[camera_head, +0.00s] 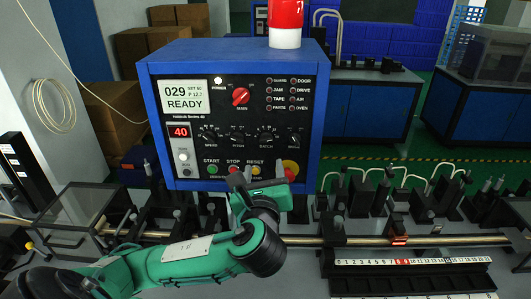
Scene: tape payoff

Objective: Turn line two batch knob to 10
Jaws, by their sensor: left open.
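A blue control box with a black front panel (222,106) stands at centre. A row of small black knobs crosses the panel's middle. The batch knob (265,133) is third from the left, below the red main switch (240,96). Its scale and pointer are too small to read. My left gripper (258,172) is open and empty below the knob row, in front of the lower panel near the push buttons. It is apart from the batch knob in the picture and partly covers the lower right of the panel. My right gripper is not in view.
The panel display (184,97) reads 029 and READY. A yellow-and-red emergency button (290,168) sits close to my left gripper. A red beacon (285,22) stands on the box. A metal rail with fixtures (420,240) and a ruler strip (410,261) lie at right.

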